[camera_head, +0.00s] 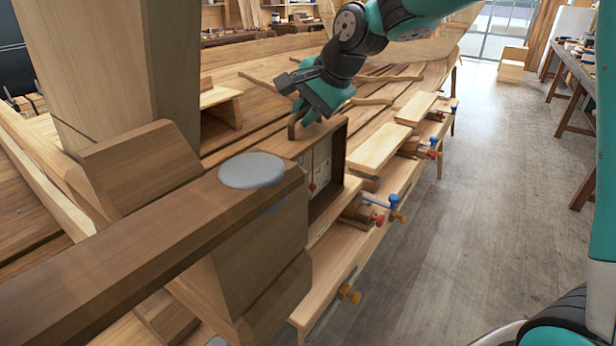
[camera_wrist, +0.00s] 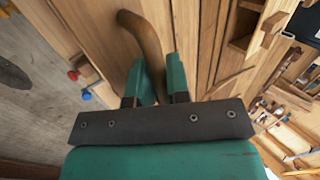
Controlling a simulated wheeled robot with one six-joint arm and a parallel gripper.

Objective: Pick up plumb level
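The plumb level is a brown wooden box-like frame (camera_head: 340,150) with a pale face and a thin red plumb inside. It stands upright on the hull planks in the head view, partly hidden by the dark beam in front. A curved brown wooden handle (camera_wrist: 143,32), apparently its handle, shows in the wrist view. My gripper (camera_head: 298,120) is at the top of the level, pointing down. In the wrist view, my two green fingers (camera_wrist: 157,75) lie on either side of the handle with little gap. I cannot tell whether both press on it.
A dark beam with a grey disc (camera_head: 252,170) crosses the near left. A thick pale post (camera_head: 105,70) rises behind it. Clamps with blue, red and orange knobs (camera_head: 393,208) line the hull's right edge. Open wooden floor (camera_head: 470,190) lies to the right, with a workbench beyond.

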